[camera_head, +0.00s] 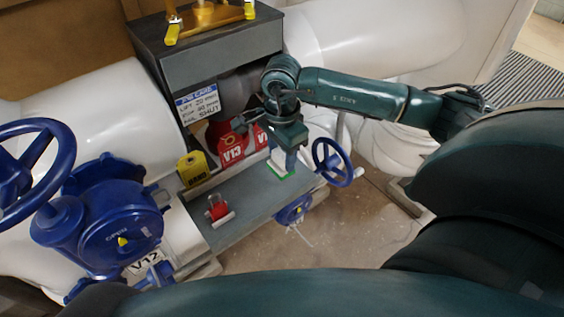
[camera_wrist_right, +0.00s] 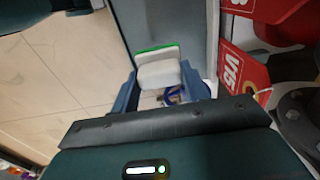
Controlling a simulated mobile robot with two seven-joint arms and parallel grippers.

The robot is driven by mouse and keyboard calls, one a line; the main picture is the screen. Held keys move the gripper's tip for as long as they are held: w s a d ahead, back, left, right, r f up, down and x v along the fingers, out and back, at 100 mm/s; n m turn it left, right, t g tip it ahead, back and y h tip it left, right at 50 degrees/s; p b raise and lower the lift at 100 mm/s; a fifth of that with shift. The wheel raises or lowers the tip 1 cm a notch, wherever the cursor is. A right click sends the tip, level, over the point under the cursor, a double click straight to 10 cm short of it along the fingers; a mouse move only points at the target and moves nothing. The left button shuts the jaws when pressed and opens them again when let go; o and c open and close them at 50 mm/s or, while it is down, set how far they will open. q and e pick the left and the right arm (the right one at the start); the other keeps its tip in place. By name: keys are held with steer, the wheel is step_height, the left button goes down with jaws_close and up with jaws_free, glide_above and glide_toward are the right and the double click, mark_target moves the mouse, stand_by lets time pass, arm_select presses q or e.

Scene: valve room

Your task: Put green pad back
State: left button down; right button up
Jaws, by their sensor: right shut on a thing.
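The green pad (camera_head: 279,171) is a white block with a green face. My right gripper (camera_head: 284,158) is shut on it and holds it at the right end of the grey shelf (camera_head: 240,204), green side down. I cannot tell whether the pad touches the shelf. In the right wrist view the pad (camera_wrist_right: 158,70) sits between the two blue-grey fingers of the right gripper (camera_wrist_right: 160,88), with its green edge along the far side. The left gripper is not in view.
A small red item with a white bar (camera_head: 218,208) lies on the shelf's left part. A yellow tag (camera_head: 193,168) and red tags (camera_head: 232,148) stand behind. A blue handwheel (camera_head: 334,162) is close right of the gripper. The shelf's middle is clear.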

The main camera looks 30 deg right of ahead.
mark_target(282, 164)
step_height(282, 164, down, 4)
steer(key=shift+r, duration=0.15)
steer(key=o, duration=0.9)
steer(key=shift+r, duration=0.1)
step_height(282, 164, up, 12)
stand_by(0.5)
